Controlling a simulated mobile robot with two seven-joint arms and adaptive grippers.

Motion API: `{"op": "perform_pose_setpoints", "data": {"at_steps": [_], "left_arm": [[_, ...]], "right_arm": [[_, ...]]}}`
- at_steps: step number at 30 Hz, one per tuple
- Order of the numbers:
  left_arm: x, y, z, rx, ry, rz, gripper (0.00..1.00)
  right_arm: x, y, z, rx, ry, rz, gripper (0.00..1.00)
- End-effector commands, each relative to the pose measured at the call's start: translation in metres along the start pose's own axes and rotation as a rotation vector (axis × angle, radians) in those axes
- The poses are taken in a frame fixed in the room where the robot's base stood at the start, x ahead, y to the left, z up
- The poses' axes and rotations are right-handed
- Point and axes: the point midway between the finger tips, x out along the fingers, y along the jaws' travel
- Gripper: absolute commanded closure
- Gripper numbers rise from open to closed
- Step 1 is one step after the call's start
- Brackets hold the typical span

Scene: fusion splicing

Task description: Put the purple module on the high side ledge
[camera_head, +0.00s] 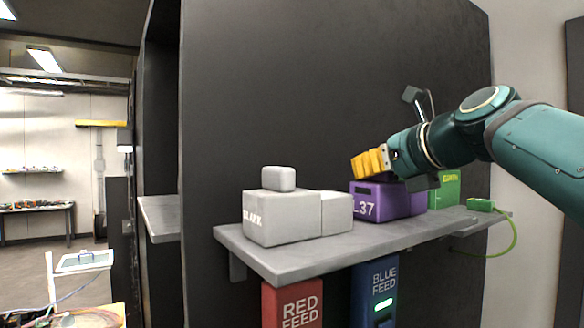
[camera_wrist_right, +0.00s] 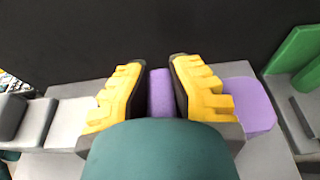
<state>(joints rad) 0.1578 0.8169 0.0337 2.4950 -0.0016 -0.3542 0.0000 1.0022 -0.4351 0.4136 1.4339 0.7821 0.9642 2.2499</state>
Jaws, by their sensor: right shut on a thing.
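The purple module (camera_head: 368,207), marked "L37", is on the grey ledge (camera_head: 300,262) between a grey block and a green block. My right gripper (camera_head: 371,165) has its yellow fingers down at the top of the module. In the right wrist view the yellow fingers (camera_wrist_right: 160,92) are on either side of a narrow purple part of the module (camera_wrist_right: 161,93), shut on it. The module's wider body shows to the right, behind the right finger. Whether its base touches the ledge is hard to tell. My left gripper is not in view.
A grey "BLANK" module (camera_head: 281,218) with a raised knob stands left on the ledge. A green module (camera_head: 444,190) stands to the right, with a small green connector (camera_head: 481,205) and cable. Red (camera_head: 292,304) and blue (camera_head: 374,292) feed boxes hang below. Another side ledge (camera_head: 160,218) at left looks bare.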

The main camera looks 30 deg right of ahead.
Motion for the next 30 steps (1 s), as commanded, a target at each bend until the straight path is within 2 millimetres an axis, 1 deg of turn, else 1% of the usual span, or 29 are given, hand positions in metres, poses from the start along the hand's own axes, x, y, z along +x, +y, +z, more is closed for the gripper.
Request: {"op": "perform_pose_setpoints", "data": {"at_steps": [1,2,3,13,16,20,27,30], "left_arm": [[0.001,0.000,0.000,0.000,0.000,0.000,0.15],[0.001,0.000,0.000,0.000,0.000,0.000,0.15],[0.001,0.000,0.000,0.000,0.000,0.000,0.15],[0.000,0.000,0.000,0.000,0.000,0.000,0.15],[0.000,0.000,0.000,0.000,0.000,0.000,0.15],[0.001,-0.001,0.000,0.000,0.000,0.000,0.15],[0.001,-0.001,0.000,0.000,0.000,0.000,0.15],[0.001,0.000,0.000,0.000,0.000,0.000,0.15]], "right_arm": [[0.000,0.000,-0.002,-0.001,-0.001,0.001,1.00],[0.000,0.000,-0.001,0.000,0.000,0.001,0.68],[0.000,0.000,-0.001,0.000,0.000,0.001,0.59],[0.000,0.000,0.001,0.000,0.000,-0.001,0.59],[-0.007,0.001,0.002,-0.001,-0.001,0.000,0.59],[-0.028,0.001,0.002,-0.002,-0.002,-0.001,0.59],[-0.078,0.001,0.002,-0.001,-0.003,-0.001,0.59],[-0.095,0.001,0.002,0.000,-0.002,0.000,0.59]]}}
